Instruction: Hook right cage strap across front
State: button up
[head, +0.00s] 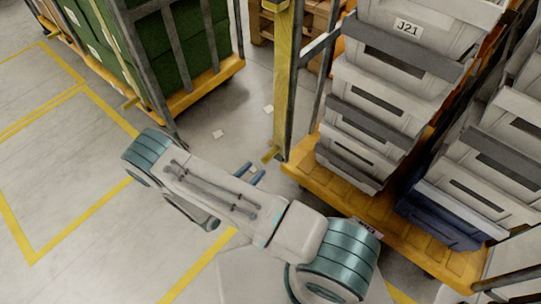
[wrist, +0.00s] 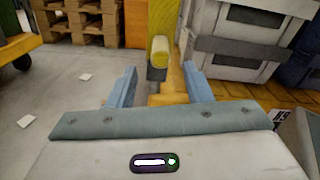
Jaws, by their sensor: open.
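The right cage has an orange base (head: 400,225) and holds stacked grey totes (head: 385,85). A yellow strap-like band (head: 284,70) runs down its near left post; I cannot tell strap from post paint for certain. In the wrist view a yellow piece with a rounded lower end (wrist: 159,50) stands upright, centred beyond my fingers. My gripper (head: 251,174) is open and empty, low in front of the post's foot. In the wrist view its two blue fingers (wrist: 160,84) are apart, with nothing between them. No strap is seen across the cage front.
Another cage with green crates (head: 180,40) on an orange base stands at the left. Wooden pallets (wrist: 95,20) are behind. A blue tote (head: 440,212) sits low in the right cage. Paper scraps (head: 218,134) lie on the floor. The yellow-lined floor (head: 60,200) at left is clear.

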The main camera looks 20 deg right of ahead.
aim_at(278, 147)
jog(key=b+x, duration=0.2)
jog(key=x, duration=0.7)
jog(key=shift+w+d, duration=0.2)
jog(key=shift+d, duration=0.05)
grip_shut()
jog(key=shift+s+d, duration=0.1)
